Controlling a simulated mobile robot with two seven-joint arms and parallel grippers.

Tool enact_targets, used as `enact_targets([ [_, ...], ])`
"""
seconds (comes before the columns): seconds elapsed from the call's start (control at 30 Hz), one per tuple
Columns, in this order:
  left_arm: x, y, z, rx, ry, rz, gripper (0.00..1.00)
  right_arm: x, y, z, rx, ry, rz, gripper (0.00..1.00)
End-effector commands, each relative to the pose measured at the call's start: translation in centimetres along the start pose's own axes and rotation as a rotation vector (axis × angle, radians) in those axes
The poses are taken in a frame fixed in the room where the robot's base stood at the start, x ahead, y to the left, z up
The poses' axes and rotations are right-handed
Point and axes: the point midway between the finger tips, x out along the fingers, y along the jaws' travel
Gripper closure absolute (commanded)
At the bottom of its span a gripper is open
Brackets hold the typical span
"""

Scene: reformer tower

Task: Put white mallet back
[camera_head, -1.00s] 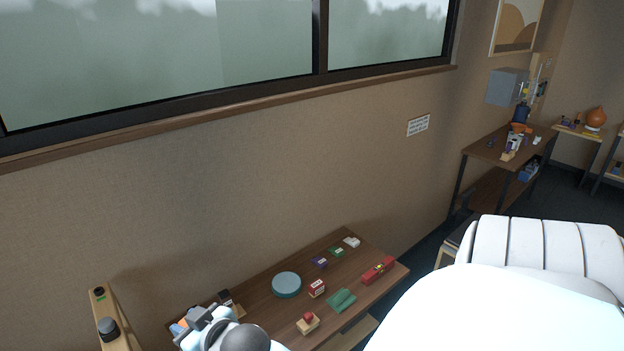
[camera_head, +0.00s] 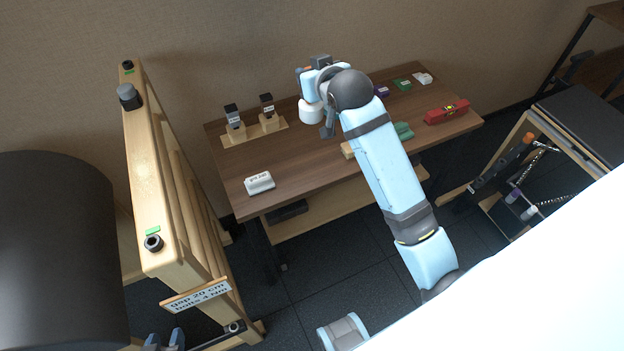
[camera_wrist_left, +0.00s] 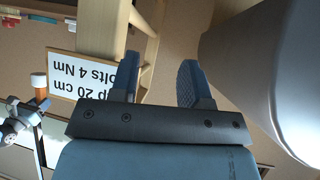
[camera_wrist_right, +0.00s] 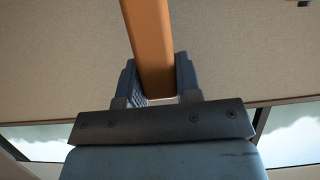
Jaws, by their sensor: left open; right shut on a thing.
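My right gripper (camera_wrist_right: 157,80) is shut on a long orange-brown handle (camera_wrist_right: 148,30) in the right wrist view. This seems to be the mallet's handle; the mallet's head is not clearly visible there. In the head view my right arm reaches over the table's back part, and its wrist hides most of what is held.
On the wooden table (camera_head: 300,170) lie a white labelled block (camera_head: 259,183), a red box (camera_head: 447,112), a green cloth-like thing (camera_head: 403,131) and small blocks. A wooden frame (camera_head: 150,190) with a sign (camera_head: 197,295) and a dark cylinder (camera_head: 60,250) stand left.

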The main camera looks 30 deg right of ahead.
Motion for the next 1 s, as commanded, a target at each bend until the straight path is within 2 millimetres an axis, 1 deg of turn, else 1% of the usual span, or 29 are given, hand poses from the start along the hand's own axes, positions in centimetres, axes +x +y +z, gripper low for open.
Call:
enact_targets([
  [0.03, 1.1, 0.0, 1.6, 0.002, -0.004, 0.004, 0.57, 1.1, 0.3, 0.9, 0.002, 0.006, 0.003, 1.00],
  [0.1, 1.4, 0.1, 2.0, 0.004, -0.006, 0.010, 0.57, 1.7, 0.7, 0.9, 0.004, 0.005, 0.006, 1.00],
  [0.27, 1.7, 0.3, 2.0, 0.004, 0.004, 0.015, 0.57, 2.5, 1.0, 1.0, 0.007, 0.002, 0.009, 1.00],
  [0.37, 1.8, 0.2, 2.0, 0.005, 0.006, 0.015, 0.57, 3.0, 1.0, 2.2, 0.008, -0.001, 0.009, 1.00],
  [0.6, 2.3, 0.2, 2.5, 0.007, 0.012, 0.013, 0.57, 5.4, 1.0, 8.0, 0.008, -0.003, 0.008, 1.00],
  [0.8, 2.5, 0.3, 2.4, 0.009, 0.027, 0.012, 0.57, 7.3, 0.9, 12.6, 0.008, -0.001, 0.009, 1.00],
  [0.9, 2.5, 0.3, 2.2, 0.011, 0.034, 0.012, 0.57, 7.9, 0.9, 14.1, 0.008, -0.001, 0.008, 1.00],
  [1.0, 2.5, 0.3, 2.2, 0.013, 0.034, 0.012, 0.57, 8.2, 0.9, 14.9, 0.009, 0.002, 0.008, 1.00],
])
